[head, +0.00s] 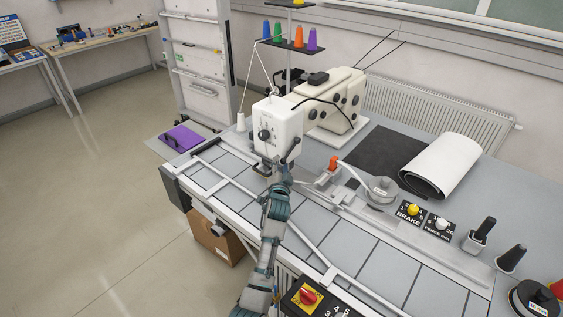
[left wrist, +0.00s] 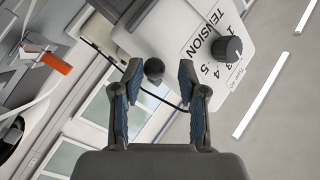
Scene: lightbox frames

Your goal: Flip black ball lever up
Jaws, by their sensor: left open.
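The black ball of the lever (left wrist: 154,68) shows in the left wrist view, beside the white sewing machine head with its TENSION dial (left wrist: 229,49). My left gripper (left wrist: 160,72) is open, with one blue-padded finger on each side of the ball. Gaps show beside the ball, and I see no clear contact. In the head view my left gripper (head: 284,168) is at the lower right front of the machine head (head: 277,125). There the ball is hard to tell from the dark gripper parts. My right gripper is not in view.
The sewing machine stands on a grey table (head: 335,245) with a metal rail along it. An orange-topped clamp (head: 333,163), a white roll (head: 440,165) and a brake panel (head: 411,213) lie to the right. A thread stand with coloured spools (head: 290,40) rises behind.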

